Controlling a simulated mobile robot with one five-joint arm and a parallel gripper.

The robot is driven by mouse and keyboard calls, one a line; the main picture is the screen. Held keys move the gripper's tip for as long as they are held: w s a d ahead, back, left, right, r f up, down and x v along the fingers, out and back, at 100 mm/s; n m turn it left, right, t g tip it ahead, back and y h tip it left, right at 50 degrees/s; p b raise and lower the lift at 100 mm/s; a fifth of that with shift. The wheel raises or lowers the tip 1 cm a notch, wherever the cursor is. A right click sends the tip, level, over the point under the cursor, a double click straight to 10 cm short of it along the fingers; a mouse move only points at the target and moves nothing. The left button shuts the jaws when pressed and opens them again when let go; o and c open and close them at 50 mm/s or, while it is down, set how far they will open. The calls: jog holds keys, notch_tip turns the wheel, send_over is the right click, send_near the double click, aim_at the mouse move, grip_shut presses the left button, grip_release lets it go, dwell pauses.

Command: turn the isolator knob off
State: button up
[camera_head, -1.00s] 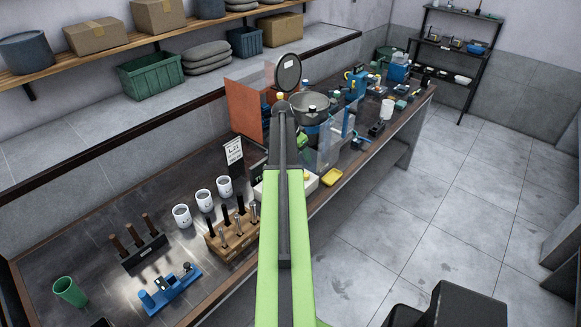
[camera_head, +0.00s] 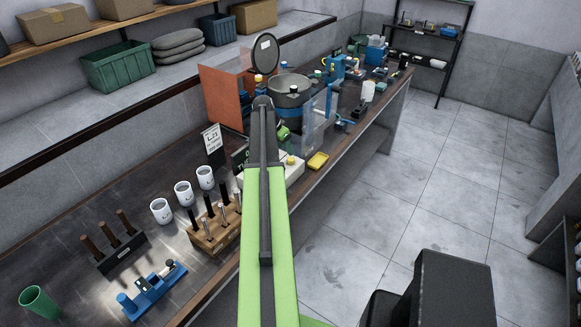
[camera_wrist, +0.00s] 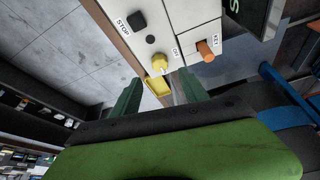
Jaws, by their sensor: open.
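A pale control box (camera_wrist: 185,25) shows in the wrist view, with a yellow knob (camera_wrist: 159,61) near its lower edge beside a small label that seems to read ON. I cannot tell for sure that this is the isolator knob. A black button (camera_wrist: 137,21) by the STOP label and an orange control (camera_wrist: 206,49) are also on it. My gripper (camera_wrist: 160,84) is open and empty, its dark green fingers apart, just below the yellow knob and not visibly touching it.
A yellow pad or tray (camera_head: 317,161) lies by the bench's front edge. A clear-walled cell with a grey pot (camera_head: 290,85) stands beyond the box. White mugs (camera_head: 184,193) and a wooden tool rack (camera_head: 213,236) stand nearer.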

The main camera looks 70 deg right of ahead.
aim_at(291, 159)
jog(key=b+x, duration=0.6)
jog(key=x, duration=0.2)
jog(key=shift+f, duration=0.2)
jog(key=shift+s+r, duration=0.1)
jog(key=shift+r, duration=0.05)
grip_shut()
